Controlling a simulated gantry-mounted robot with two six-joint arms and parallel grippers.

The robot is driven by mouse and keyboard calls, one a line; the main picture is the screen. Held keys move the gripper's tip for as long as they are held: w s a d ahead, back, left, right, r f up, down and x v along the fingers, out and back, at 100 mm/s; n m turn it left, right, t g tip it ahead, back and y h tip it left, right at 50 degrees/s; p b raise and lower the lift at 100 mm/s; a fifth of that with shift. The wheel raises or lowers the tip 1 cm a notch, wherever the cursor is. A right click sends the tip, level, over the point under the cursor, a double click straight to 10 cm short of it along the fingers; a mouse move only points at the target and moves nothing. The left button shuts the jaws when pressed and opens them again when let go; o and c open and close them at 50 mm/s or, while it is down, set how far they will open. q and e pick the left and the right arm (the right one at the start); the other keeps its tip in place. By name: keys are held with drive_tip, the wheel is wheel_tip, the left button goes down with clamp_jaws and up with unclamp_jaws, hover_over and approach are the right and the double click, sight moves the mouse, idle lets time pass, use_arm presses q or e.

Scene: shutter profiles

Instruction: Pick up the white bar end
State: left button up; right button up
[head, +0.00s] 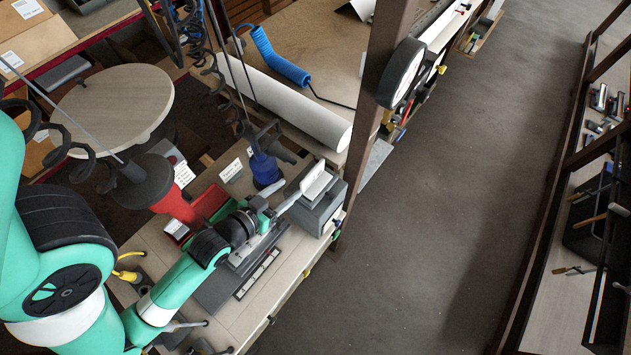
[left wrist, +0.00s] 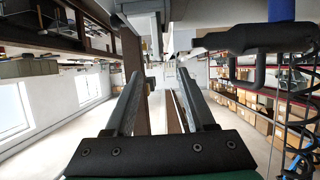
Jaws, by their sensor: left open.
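A white piece (head: 314,181), which looks like the white bar end, stands tilted at the top of a grey box-shaped machine (head: 322,212) on the workbench. My left gripper (head: 284,205) reaches in from the left, just left of this piece. In the left wrist view my left gripper (left wrist: 166,78) has its two fingers spread, with nothing seen held between them. A small pale piece (left wrist: 156,46) shows beyond the fingertips, under a grey housing (left wrist: 142,8); I cannot tell whether it is the bar end. My right gripper is not in view.
A red bin (head: 209,200) and a blue-bodied hanging tool (head: 265,168) are close behind my left arm. A dark post (head: 385,75) rises beyond the machine. A long white roll (head: 290,105) lies at the back. The floor (head: 450,190) to the right is clear.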

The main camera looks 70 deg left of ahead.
sight(310, 172)
use_arm(q)
drive_tip(key=x, duration=1.1)
drive_tip(key=shift+w+a+r, duration=0.15)
drive_tip(key=shift+w+r, duration=0.05)
drive_tip(key=shift+w, duration=0.1)
clamp_jaws()
